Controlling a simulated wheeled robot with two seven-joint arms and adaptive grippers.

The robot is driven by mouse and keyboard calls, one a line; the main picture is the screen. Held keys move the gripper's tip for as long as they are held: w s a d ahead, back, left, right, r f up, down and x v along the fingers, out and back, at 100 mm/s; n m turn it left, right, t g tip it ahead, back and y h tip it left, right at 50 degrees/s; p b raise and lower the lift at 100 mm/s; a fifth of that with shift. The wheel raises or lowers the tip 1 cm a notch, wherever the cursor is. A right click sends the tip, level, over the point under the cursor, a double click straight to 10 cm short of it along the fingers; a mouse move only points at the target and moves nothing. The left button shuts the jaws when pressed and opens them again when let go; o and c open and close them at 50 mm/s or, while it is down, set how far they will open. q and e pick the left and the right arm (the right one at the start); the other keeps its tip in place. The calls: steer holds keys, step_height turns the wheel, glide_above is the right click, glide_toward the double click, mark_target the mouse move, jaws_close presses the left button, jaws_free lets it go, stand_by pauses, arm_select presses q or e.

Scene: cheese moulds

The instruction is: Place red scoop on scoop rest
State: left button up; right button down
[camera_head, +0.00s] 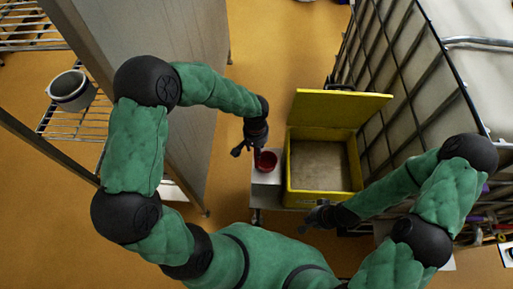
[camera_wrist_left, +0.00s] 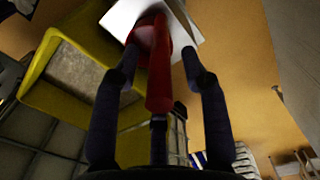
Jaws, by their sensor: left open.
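The red scoop (camera_head: 267,161) is at the pale grey surface (camera_head: 267,179) left of the yellow box. In the left wrist view, the scoop's red handle (camera_wrist_left: 159,82) points toward the camera between the two dark fingers, with its bowl beyond over a white surface (camera_wrist_left: 190,18). My left gripper (camera_head: 248,152) is open, one finger on each side of the handle, with gaps visible. My right gripper (camera_head: 313,217) is near the front of the yellow box, away from the scoop; its finger opening is too small to tell. I cannot single out the scoop rest.
The open yellow box (camera_head: 322,198), its lid raised at the back, stands right of the scoop. A caged white tank (camera_head: 452,85) is at the right. A grey panel (camera_head: 190,50) and wire shelves with a pot (camera_head: 70,90) are at the left.

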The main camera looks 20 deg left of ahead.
arm_select(q)
step_height(320, 180, up, 12)
steer(key=p, duration=0.4)
steer(key=shift+a+f, duration=0.1)
steer(key=shift+f, duration=0.1)
